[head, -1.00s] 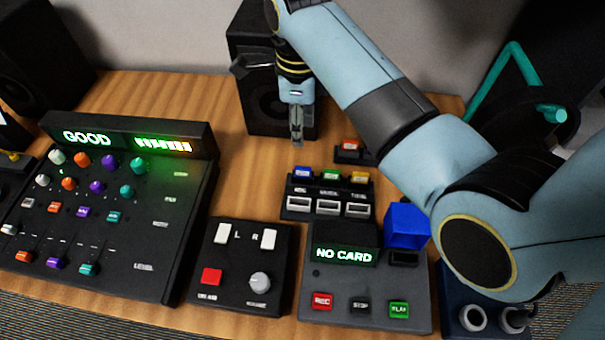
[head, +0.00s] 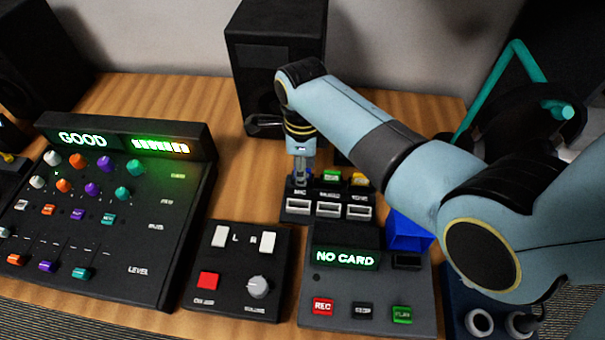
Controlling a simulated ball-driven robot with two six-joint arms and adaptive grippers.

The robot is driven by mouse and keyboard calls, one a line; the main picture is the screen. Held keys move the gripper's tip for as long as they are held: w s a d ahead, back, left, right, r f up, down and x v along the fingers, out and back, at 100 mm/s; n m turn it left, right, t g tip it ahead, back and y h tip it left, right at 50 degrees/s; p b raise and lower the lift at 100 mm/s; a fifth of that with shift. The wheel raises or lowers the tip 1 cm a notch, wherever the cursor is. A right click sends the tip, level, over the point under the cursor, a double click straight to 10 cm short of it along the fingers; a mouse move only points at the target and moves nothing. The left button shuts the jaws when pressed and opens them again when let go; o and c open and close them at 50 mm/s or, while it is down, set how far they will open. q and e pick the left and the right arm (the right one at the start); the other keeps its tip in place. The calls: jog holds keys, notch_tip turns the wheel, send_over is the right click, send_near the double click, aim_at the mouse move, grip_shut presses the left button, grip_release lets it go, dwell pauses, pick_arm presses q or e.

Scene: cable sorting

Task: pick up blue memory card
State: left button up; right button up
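My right gripper (head: 300,178) points down over the left slot of the small black card rack (head: 327,193). Its fingertips are where the blue memory card stands, and they hide it. I cannot tell whether the fingers are open or closed around the card. A green card (head: 331,174) and a yellow card (head: 359,179) stand in the rack's other slots, to the right of the gripper. My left gripper is not in view.
In front of the rack is a recorder (head: 365,300) reading "NO CARD", with a blue box-like piece (head: 408,232) at its back right. A button box (head: 240,268) and a mixer (head: 110,215) lie left. A speaker (head: 265,65) stands behind the gripper.

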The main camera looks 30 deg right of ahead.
grip_shut()
jog(key=shift+r, duration=0.2)
